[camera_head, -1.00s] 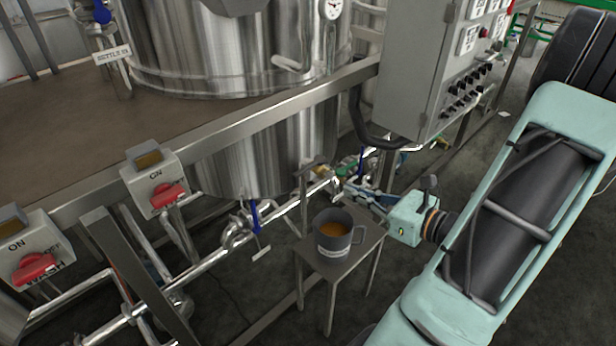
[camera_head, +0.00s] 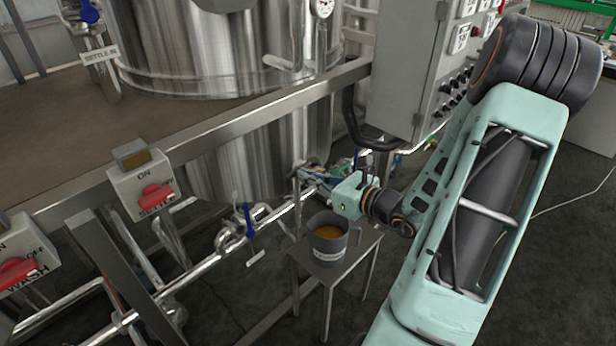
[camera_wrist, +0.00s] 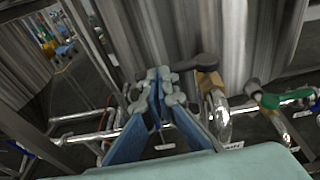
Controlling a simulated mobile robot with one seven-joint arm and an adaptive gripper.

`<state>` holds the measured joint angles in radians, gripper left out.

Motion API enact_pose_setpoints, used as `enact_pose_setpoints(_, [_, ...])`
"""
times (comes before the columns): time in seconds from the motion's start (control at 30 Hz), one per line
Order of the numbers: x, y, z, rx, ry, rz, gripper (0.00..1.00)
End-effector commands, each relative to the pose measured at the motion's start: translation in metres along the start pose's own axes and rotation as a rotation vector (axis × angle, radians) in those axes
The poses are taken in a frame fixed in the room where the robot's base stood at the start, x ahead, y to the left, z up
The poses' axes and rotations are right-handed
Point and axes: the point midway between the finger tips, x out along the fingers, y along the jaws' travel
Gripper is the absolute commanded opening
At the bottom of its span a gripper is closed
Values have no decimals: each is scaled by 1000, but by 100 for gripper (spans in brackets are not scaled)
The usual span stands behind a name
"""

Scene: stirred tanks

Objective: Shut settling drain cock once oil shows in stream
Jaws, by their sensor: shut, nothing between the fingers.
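The steel settling tank (camera_head: 225,130) has a label (camera_head: 101,56) reading SETTLE on its upper pipework. My gripper (camera_head: 312,180) is low beside the tank, behind the mug; its fingertips are small and partly lost among pipes there. In the wrist view its blue fingers (camera_wrist: 160,80) converge and look empty. Just right of them is a brass cock (camera_wrist: 208,80) with a dark lever, apparently the drain cock; I cannot tell if they touch. A grey mug (camera_head: 329,245) with orange-brown liquid stands on a small stool (camera_head: 345,268). I cannot make out a stream.
A blue-handled valve (camera_head: 248,218) sits on the pipe left of the mug. A green-handled valve (camera_wrist: 268,101) is right of the brass cock. Red switches (camera_head: 156,195) line the platform edge.

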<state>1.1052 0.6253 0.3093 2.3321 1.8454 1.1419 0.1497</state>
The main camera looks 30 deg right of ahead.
Motion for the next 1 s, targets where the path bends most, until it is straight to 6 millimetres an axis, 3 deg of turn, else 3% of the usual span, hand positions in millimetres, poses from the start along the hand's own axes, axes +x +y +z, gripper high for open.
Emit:
enact_pose_setpoints(0.43, [12, 2, 1, -1, 1, 2, 0])
enact_pose_setpoints(1.0, [4, -4, 6, -1, 0, 5, 0])
